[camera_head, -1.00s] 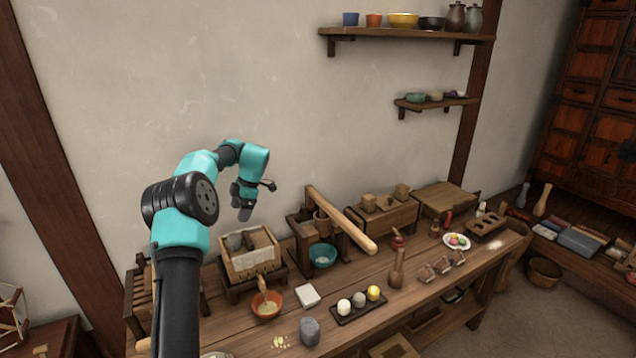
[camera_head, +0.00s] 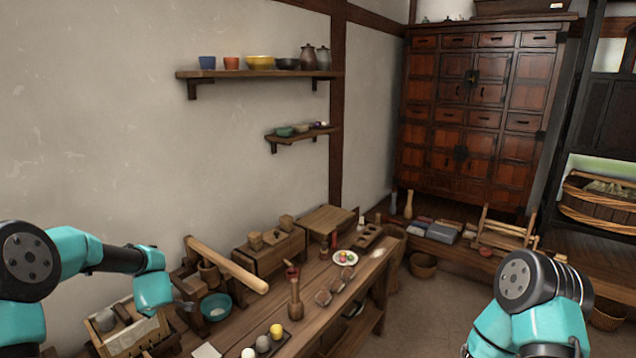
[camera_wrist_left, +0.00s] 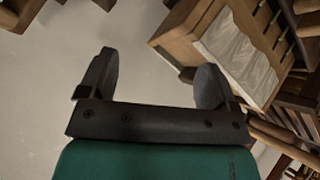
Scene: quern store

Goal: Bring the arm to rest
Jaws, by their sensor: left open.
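My left gripper (camera_wrist_left: 150,80) is open and empty in the left wrist view, its two dark fingers well apart with the pale wall behind them. In the head view my left arm comes in from the left, and its wrist (camera_head: 153,290) hangs near the cloth-lined wooden box (camera_head: 130,335) at the left end of the workbench. That box also shows in the left wrist view (camera_wrist_left: 195,45), beside the right finger. My right arm (camera_head: 530,310) shows at the lower right of the head view; its gripper is out of view.
The workbench (camera_head: 318,285) holds a teal bowl (camera_head: 216,307), a wooden lever (camera_head: 228,265), round balls in a row and a plate of sweets (camera_head: 345,258). Two wall shelves (camera_head: 258,74) hang above. A tall cabinet (camera_head: 470,115) stands behind. Open floor (camera_head: 425,310) lies right of the bench.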

